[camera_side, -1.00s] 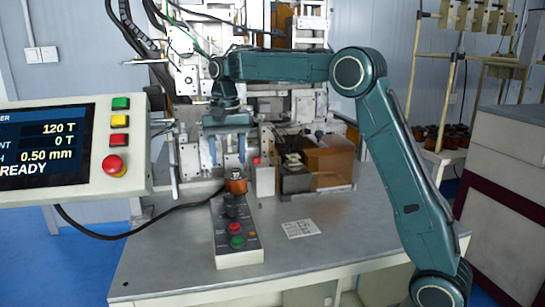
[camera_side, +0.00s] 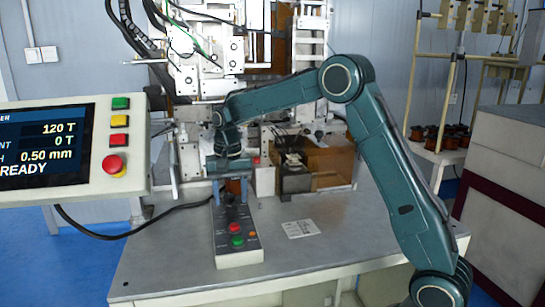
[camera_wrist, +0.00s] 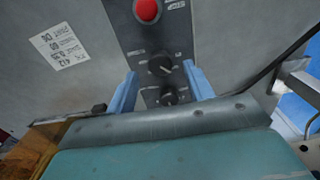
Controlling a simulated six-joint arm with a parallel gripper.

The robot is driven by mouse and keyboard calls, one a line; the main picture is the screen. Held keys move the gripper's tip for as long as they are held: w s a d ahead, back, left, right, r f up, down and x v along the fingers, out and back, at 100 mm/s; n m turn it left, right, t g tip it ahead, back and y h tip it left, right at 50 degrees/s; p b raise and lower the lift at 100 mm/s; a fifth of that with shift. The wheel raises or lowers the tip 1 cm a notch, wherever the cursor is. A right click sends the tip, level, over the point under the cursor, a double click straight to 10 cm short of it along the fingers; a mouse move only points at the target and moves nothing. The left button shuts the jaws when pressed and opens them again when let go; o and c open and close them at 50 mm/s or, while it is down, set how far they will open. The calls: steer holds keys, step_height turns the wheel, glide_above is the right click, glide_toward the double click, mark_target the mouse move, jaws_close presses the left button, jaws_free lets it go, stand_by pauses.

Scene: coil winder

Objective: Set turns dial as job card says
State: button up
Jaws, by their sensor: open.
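The control box (camera_side: 238,240) lies on the table and carries two black dials. In the wrist view the larger dial (camera_wrist: 160,64) sits between the fingertips of my gripper (camera_wrist: 159,70), with a gap on each side. The smaller dial (camera_wrist: 169,97) is closer to my palm. The dial labels are too small to read. My gripper (camera_side: 230,190) is open and empty, pointing down over the back end of the box. The white job card (camera_side: 301,228) lies right of the box; its print is upside down in the wrist view (camera_wrist: 59,46). The display (camera_side: 44,148) reads 120 T, 0 T, 0.50 mm, READY.
The box has a red button (camera_side: 235,228) and a green button (camera_side: 236,241). The winder machine (camera_side: 205,60) stands behind, with an orange translucent cover (camera_side: 330,165) at right. A black cable (camera_side: 110,236) runs left of the box. The front table surface is clear.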

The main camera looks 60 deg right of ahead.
mark_target(231, 209)
steer(key=shift+f, duration=1.35)
steer(key=c, duration=1)
steer(key=shift+o, duration=0.2)
steer(key=shift+n, duration=0.4)
steer(key=n, duration=0.3)
steer(key=shift+n, duration=2.5)
